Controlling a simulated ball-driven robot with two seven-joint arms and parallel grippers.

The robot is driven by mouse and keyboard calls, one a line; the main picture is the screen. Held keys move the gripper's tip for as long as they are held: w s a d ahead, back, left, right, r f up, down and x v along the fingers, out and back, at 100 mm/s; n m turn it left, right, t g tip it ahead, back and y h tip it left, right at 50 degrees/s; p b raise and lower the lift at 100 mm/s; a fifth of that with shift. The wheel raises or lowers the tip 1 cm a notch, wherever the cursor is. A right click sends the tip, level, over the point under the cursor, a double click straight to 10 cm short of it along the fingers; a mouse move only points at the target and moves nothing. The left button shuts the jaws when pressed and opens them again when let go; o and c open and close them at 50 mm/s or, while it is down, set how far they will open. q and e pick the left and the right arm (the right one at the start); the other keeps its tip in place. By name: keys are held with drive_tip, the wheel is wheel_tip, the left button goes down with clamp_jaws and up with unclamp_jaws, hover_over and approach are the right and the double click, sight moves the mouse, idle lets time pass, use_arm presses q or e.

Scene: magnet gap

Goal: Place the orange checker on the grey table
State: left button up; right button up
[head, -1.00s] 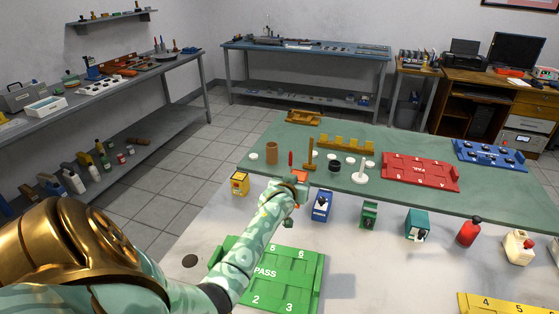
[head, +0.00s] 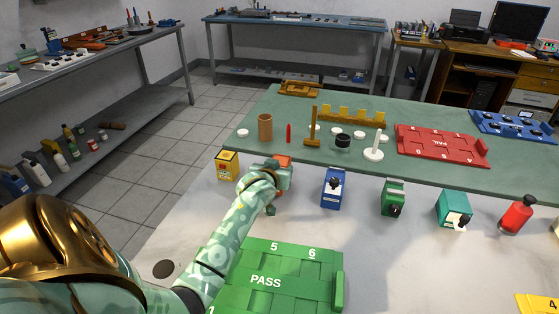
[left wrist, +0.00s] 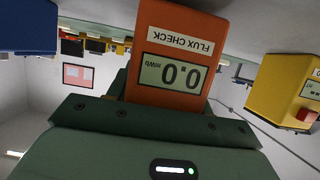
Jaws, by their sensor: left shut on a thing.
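The orange checker (head: 284,160) is a small box marked FLUX CHECK. It shows upside down in the left wrist view (left wrist: 175,45), its display reading 0.0 mWb. My left gripper (head: 277,174) is shut on it, between the yellow device and the blue device. The light grey table (head: 190,232) lies below, in front of the green mat. The checker's lower part is mostly hidden by my gripper and arm, so I cannot tell whether it touches the table. My right gripper is not in view.
A yellow device (head: 228,165) stands left and a blue device (head: 334,188) right of the gripper. Further right are a green device (head: 393,197), a teal device (head: 454,209) and a red bottle (head: 516,215). A green PASS tray (head: 280,280) lies in front.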

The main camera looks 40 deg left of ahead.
use_arm(q)
drive_tip(key=shift+d+f, duration=0.1)
drive_tip(key=shift+f, duration=0.4)
drive_tip(key=shift+r, duration=0.3)
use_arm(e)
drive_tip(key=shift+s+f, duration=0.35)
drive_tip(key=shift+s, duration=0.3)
use_arm(q)
drive_tip(key=shift+f, duration=0.15)
drive_tip(key=o, duration=1.1)
drive_tip(key=shift+o, duration=0.5)
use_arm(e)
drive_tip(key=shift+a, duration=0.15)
